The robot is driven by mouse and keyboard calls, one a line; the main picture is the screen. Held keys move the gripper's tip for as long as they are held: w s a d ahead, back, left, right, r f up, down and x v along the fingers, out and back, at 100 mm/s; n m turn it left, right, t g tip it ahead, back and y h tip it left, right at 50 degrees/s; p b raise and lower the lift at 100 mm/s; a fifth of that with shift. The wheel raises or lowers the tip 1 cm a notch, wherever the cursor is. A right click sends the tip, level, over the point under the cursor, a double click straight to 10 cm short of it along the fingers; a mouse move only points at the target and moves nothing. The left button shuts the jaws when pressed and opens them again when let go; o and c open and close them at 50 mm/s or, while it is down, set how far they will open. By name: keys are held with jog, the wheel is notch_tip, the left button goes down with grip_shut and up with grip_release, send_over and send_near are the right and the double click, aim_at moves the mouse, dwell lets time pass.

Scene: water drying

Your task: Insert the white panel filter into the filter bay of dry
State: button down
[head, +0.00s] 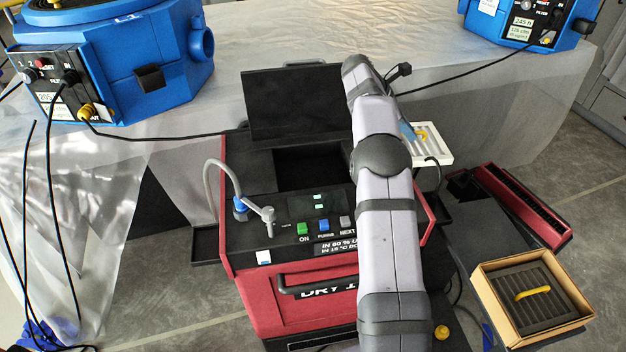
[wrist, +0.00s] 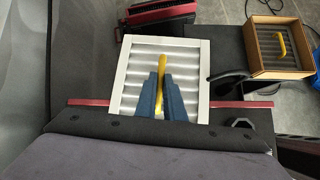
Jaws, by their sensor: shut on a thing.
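The white panel filter (head: 440,158) has a slatted face and a yellow handle. My gripper (head: 412,131) is shut on this handle. In the wrist view, the blue fingers of my gripper (wrist: 161,92) pinch the yellow handle, and the filter's white frame (wrist: 202,75) surrounds it. The red dryer (head: 262,300), marked DRY, stands in the middle with its black lid (head: 295,105) raised. The dark open filter bay (head: 305,168) lies in front of the lid. The filter is at the right of this bay, apart from it. My arm hides the dryer's right part.
A cardboard box (head: 580,315) with a dark filter and yellow handle stands at the lower right. A red unit (head: 520,205) lies behind it. A grey hose (head: 212,175) arches at the dryer's left. Blue machines (head: 150,60) stand on the plastic-covered table behind, with trailing cables.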

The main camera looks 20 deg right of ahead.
jog(key=w+a+r, duration=0.1)
jog(key=w+a, duration=0.3)
jog(key=a, duration=0.9)
jog(key=n+b, duration=0.1)
jog(key=b, duration=0.3)
send_over(309, 180)
notch_tip(309, 180, down, 5)
jog(key=shift+t, duration=0.4)
jog(key=shift+w+f+b, duration=0.1)
jog(key=shift+f+b, duration=0.4)
jog(key=shift+f, duration=1.8)
jog(key=c, duration=2.2)
grip_release()
jog(key=shift+f, duration=0.15)
jog(key=o, duration=0.3)
jog(key=shift+o, duration=0.2)
